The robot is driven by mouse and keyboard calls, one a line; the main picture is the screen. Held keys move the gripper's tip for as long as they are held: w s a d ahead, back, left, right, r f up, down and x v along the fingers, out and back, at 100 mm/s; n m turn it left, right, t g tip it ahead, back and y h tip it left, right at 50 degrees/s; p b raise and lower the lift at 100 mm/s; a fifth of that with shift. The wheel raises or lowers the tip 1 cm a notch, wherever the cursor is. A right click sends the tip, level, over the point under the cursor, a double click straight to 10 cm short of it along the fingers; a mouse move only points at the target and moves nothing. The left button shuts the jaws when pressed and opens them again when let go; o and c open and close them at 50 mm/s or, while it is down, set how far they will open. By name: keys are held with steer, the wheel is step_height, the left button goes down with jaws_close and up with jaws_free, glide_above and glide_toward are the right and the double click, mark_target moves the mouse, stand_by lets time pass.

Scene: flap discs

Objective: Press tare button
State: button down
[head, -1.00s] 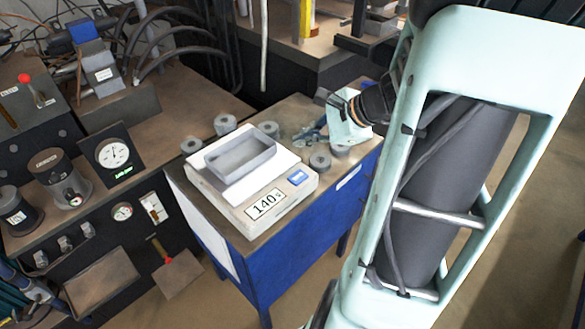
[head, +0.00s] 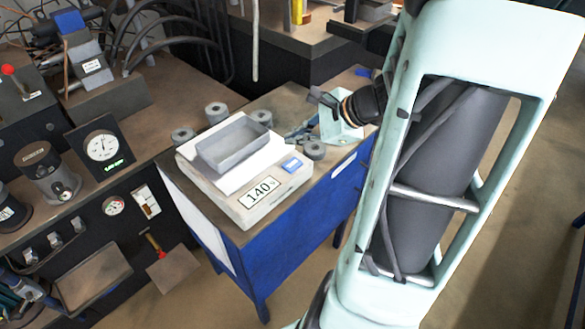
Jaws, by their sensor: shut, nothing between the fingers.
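The scale (head: 225,190) is a white box on the blue cabinet, with a display (head: 262,190) reading 140 g. Its blue tare button (head: 292,165) is at the right of the front face's top edge. A grey open tray (head: 235,146) sits on the scale's white pan. My gripper (head: 294,136) is small and dark, beyond and above the button in the picture, to the right of the tray. It looks apart from the button, with nothing visible in it. The exact fingertip height is hard to tell.
Grey flap discs (head: 216,113) stand behind the tray; another disc (head: 314,150) stands right of the button, close to my wrist. The left bench holds a dial gauge (head: 102,146) and machinery. My arm hides much of the right side. Floor shows in front of the cabinet (head: 290,240).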

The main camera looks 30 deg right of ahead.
mark_target(295, 165)
steer(key=shift+f+b, duration=1.9)
steer(key=shift+f, duration=0.75)
steer(key=shift+f, duration=0.1)
steer(key=shift+f+b, duration=0.3)
steer(key=shift+b, duration=0.2)
steer(key=shift+f+b, duration=0.45)
steer(key=shift+r, duration=0.1)
steer(key=shift+r+p, duration=0.65)
steer(key=shift+r, duration=0.1)
step_height(295, 165, up, 5)
steer(key=p, duration=0.4)
steer(key=shift+r, duration=0.1)
